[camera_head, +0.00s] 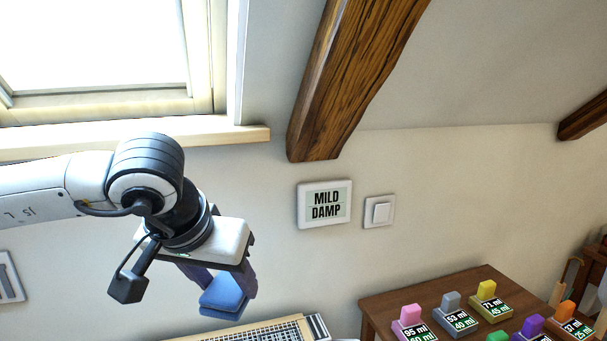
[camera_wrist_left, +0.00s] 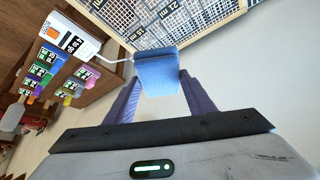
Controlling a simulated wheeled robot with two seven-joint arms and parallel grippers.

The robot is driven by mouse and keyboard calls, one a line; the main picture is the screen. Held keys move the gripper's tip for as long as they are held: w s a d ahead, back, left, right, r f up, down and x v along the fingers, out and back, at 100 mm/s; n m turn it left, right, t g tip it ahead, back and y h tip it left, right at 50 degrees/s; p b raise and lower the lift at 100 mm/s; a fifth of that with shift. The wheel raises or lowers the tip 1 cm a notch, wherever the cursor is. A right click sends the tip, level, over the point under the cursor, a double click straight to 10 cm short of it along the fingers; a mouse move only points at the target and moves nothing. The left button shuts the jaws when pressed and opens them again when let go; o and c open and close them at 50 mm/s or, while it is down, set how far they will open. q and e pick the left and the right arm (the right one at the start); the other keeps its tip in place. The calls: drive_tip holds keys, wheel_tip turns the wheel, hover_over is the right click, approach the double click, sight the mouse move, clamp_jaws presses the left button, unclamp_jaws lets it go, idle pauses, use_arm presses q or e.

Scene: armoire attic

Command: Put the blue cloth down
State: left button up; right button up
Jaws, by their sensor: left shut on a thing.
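The blue cloth (camera_head: 225,294) is a small folded pad held in the air in front of the wall. My left gripper (camera_head: 220,287) is shut on it, with one finger on each side. In the left wrist view the cloth (camera_wrist_left: 157,72) sits between the purple-grey fingers of my left gripper (camera_wrist_left: 157,92). Beyond it is a gridded, wood-framed board or tray (camera_wrist_left: 205,22); the cloth appears apart from it, though the gap is hard to judge. My right gripper is not in view.
A brown wooden table (camera_head: 377,312) at the lower right bears several coloured blocks on labelled stands, such as a pink one (camera_head: 410,315). A sign reading "MILD DAMP" (camera_head: 324,204) and a switch (camera_head: 379,211) are on the wall. A window sill (camera_head: 225,133) juts out above my left gripper.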

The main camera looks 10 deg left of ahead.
use_arm(q)
drive_tip(key=s+a+r+n+y, duration=0.1)
drive_tip(key=a+r+n, duration=0.1)
drive_tip(key=a+r, duration=0.45)
drive_tip(key=s+a+r+n, duration=0.1)
drive_tip(key=a+r, duration=0.2)
drive_tip(key=r, duration=0.6)
drive_tip(key=s+a+r+n+y, duration=0.1)
drive_tip(key=a+r+n, duration=0.1)
drive_tip(key=a+r, duration=0.35)
drive_tip(key=s+a+r, duration=0.3)
drive_tip(key=s+r, duration=0.5)
drive_tip(key=r, duration=0.2)
drive_tip(key=w+a+y+p, duration=0.1)
drive_tip(key=w+a+p, duration=0.1)
drive_tip(key=w+a, duration=0.5)
drive_tip(key=w+a+p, duration=0.2)
drive_tip(key=w, duration=0.9)
drive_tip(key=shift+n+g, duration=0.4)
drive_tip(key=shift+s+a+f, duration=0.1)
drive_tip(key=shift+s+f, duration=0.05)
drive_tip(key=shift+f, duration=1.4)
drive_tip(key=shift+s+a+f, duration=0.1)
drive_tip(key=shift+s+f, duration=0.05)
drive_tip(key=shift+f, duration=1.35)
drive_tip(key=shift+w+f, duration=0.2)
